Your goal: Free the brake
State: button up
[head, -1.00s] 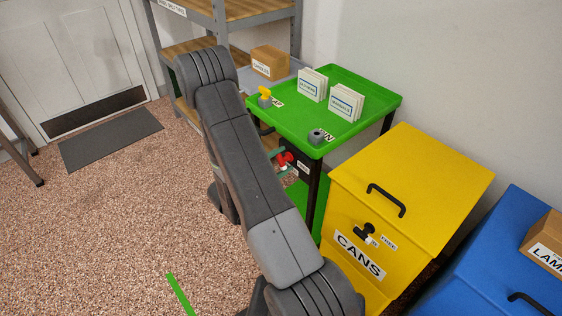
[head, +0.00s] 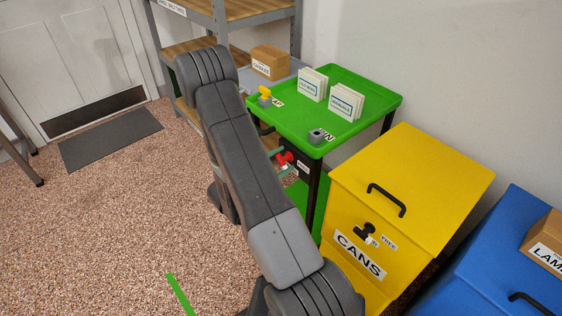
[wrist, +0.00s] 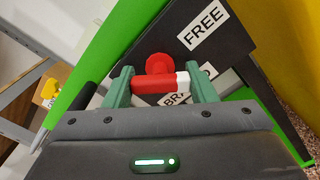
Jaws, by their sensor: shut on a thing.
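The brake is a red lever (wrist: 150,86) with a white end and a round red hub (wrist: 160,63). It is mounted on a black plate (wrist: 225,58) on the green cart. It shows small in the head view (head: 284,158). My gripper (wrist: 161,87) is shut on the lever, with one green finger at its red end and the other at its white end. A FREE label (wrist: 203,25) lies up and right of the hub in the wrist view. A second label, partly reading BRAKE (wrist: 176,99), is mostly hidden behind the lever and gripper.
The green cart top (head: 290,119) carries white card stacks, a yellow-handled part and a grey block. A yellow CANS bin (head: 420,175) stands close on the right, with a blue bin (head: 480,265) beyond. A shelf (head: 228,40) stands behind. Open floor lies left.

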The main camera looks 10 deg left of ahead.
jog(key=n, duration=0.4)
jog(key=shift+n, duration=0.3)
jog(key=shift+n+p, duration=0.65)
jog(key=shift+n, duration=1.25)
jog(key=o, duration=1)
jog(key=v, duration=1.3)
jog(key=shift+s+a, duration=0.25)
jog(key=shift+s, duration=0.05)
jog(key=shift+w, duration=0.1)
